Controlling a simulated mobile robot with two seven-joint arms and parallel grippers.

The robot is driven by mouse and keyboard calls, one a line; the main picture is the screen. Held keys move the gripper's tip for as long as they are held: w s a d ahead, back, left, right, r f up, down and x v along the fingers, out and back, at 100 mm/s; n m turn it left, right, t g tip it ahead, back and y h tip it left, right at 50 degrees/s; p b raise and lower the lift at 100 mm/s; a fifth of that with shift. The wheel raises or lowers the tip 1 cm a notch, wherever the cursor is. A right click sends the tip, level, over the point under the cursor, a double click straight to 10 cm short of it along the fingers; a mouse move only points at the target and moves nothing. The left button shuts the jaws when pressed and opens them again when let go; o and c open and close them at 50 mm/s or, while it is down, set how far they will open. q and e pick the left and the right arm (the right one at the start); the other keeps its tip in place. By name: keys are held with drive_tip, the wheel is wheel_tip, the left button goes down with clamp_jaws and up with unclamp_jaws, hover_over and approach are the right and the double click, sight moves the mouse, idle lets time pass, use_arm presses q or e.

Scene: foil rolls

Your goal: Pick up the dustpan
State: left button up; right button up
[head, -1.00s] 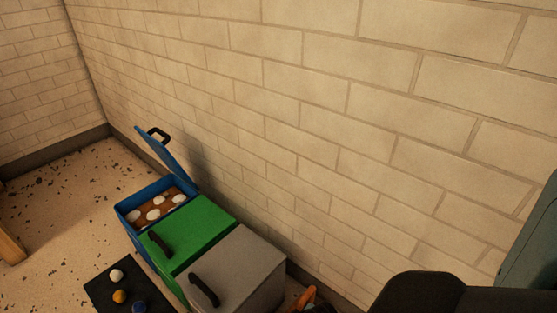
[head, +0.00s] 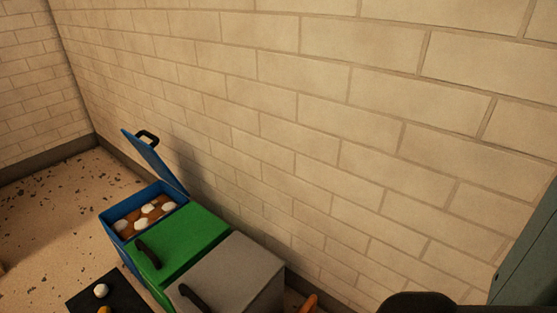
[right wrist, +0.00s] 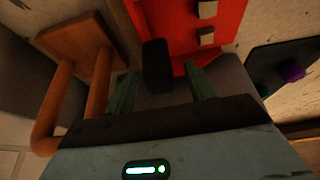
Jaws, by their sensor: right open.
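I cannot clearly make out a dustpan. An orange piece (head: 309,303) shows at the bottom edge of the head view, beside the grey bin; most of it is cut off. In the right wrist view, an orange-brown tube handle (right wrist: 82,95) joins a flat brown board (right wrist: 78,45) left of my right gripper; I cannot tell whether this is the dustpan. My right gripper (right wrist: 161,87) is open, with green fingers apart. A black upright piece (right wrist: 157,65) shows between and beyond the fingers; I see no hold on it. My left gripper is out of view.
A blue bin (head: 117,226) with a raised lid, a green bin (head: 190,240) and a grey bin (head: 238,270) stand along the brick wall (head: 300,110). A black mat (head: 120,290) holds small balls. A red object (right wrist: 215,45) lies ahead of the gripper.

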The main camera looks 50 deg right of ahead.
drive_tip(key=shift+f, duration=0.1)
drive_tip(key=c, duration=0.5)
clamp_jaws()
